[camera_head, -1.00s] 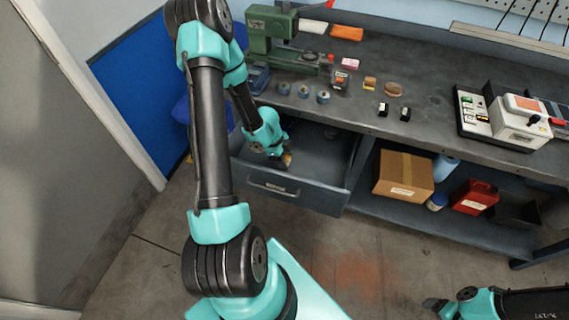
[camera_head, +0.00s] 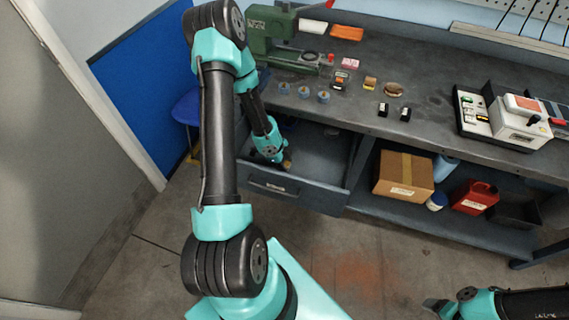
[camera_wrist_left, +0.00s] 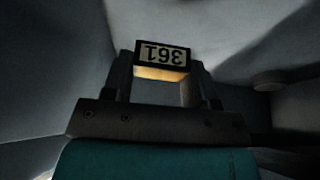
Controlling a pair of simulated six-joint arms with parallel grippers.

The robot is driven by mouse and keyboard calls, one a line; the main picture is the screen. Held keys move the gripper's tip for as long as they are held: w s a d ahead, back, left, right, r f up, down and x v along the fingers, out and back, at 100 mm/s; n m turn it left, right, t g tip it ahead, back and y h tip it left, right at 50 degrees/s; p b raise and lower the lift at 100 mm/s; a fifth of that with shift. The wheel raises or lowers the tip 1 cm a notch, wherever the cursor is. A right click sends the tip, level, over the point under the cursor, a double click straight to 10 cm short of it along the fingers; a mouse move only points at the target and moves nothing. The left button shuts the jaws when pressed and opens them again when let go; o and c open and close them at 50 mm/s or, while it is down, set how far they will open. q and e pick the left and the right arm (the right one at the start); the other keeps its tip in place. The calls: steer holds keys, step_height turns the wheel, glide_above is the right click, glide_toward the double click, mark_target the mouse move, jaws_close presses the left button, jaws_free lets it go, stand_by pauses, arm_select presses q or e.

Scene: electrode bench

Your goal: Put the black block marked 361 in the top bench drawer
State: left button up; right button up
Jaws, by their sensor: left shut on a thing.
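The black block marked 361 (camera_wrist_left: 163,57) is between my left fingertips in the left wrist view, its label upside down and its underside lit orange. My left gripper (camera_head: 284,164) is shut on it inside the open top bench drawer (camera_head: 322,198). In the head view the arm and gripper mostly hide the block. Grey drawer walls surround the gripper in the wrist view; I cannot tell whether the block touches the drawer floor. My right gripper (camera_head: 436,304) is at the bottom right, far from the drawer, too small and dark to read.
Two small black blocks (camera_head: 383,109) (camera_head: 405,114) stand on the bench top (camera_head: 438,92). A green machine (camera_head: 270,32) and several blue-sided cylinders are behind the drawer. A round item (camera_wrist_left: 268,82) lies in the drawer. A cardboard box (camera_head: 403,176) sits on the shelf right of it.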

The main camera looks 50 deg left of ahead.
arm_select(q)
steer(key=shift+f, duration=0.65)
steer(key=o, duration=1.2)
steer(key=shift+c, duration=0.2)
steer(key=shift+r, duration=0.1)
